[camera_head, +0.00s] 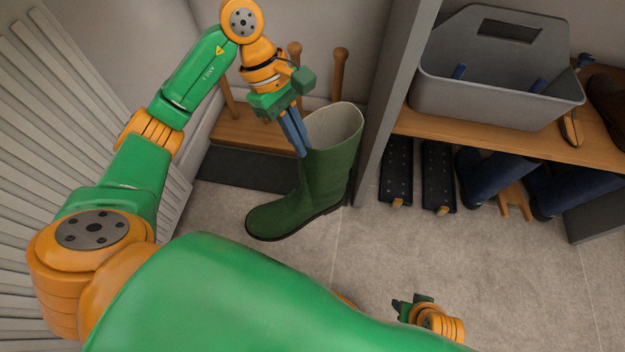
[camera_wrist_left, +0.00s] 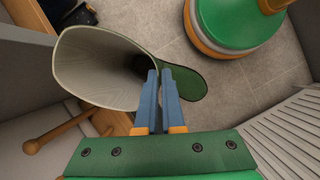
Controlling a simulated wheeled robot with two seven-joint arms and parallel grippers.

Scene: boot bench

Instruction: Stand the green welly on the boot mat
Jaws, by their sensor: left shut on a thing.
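The green welly (camera_head: 328,165) is upright, its toe pointing left and its pale open top facing up. It overlaps the right end of the dark boot mat (camera_head: 225,170) in the head view; I cannot tell whether its sole touches anything. My left gripper (camera_head: 303,153) is shut on the welly at the left side of its shaft. In the left wrist view the fingers (camera_wrist_left: 159,72) meet at the rim of the welly (camera_wrist_left: 95,65), its toe beyond them. My right gripper (camera_head: 408,308) shows small at the bottom, apart from the welly; its finger gap is unclear.
A wooden rack with upright pegs (camera_head: 340,75) stands behind the mat. A grey upright panel (camera_head: 395,85) is close to the welly's right. Right of it, a bench (camera_head: 480,140) carries a grey caddy (camera_head: 490,90), with footwear below. The floor in front is clear.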

